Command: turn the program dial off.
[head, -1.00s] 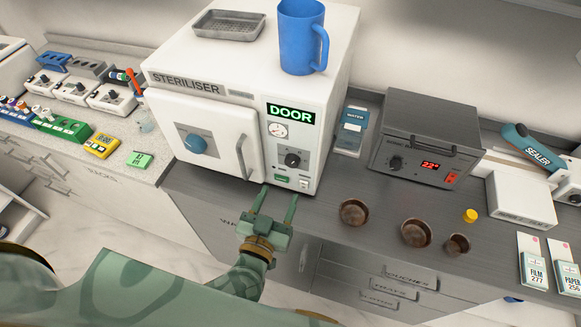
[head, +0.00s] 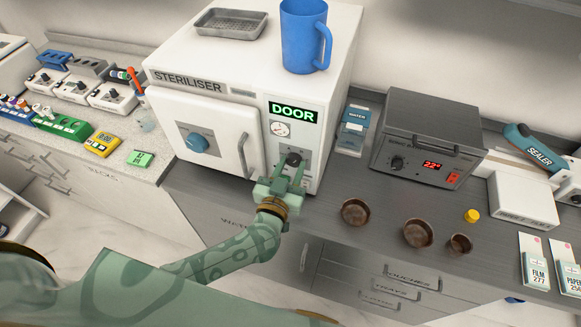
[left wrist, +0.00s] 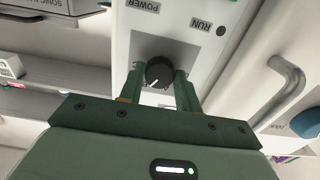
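The white steriliser (head: 205,110) stands on the counter with its door closed. A black program dial (head: 293,159) sits on its front panel below the gauge and the green DOOR display (head: 293,113). The dial also shows in the left wrist view (left wrist: 160,72), its white pointer line slanting down-left there. My left gripper (head: 290,170) is at the panel, with one finger on each side of the dial. The fingers appear closed against its sides. The lower panel is partly hidden behind the gripper. My right gripper is not in view.
The steriliser's door handle (head: 242,156) juts out left of my gripper. A blue mug (head: 303,38) and a grey tray (head: 231,23) stand on top.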

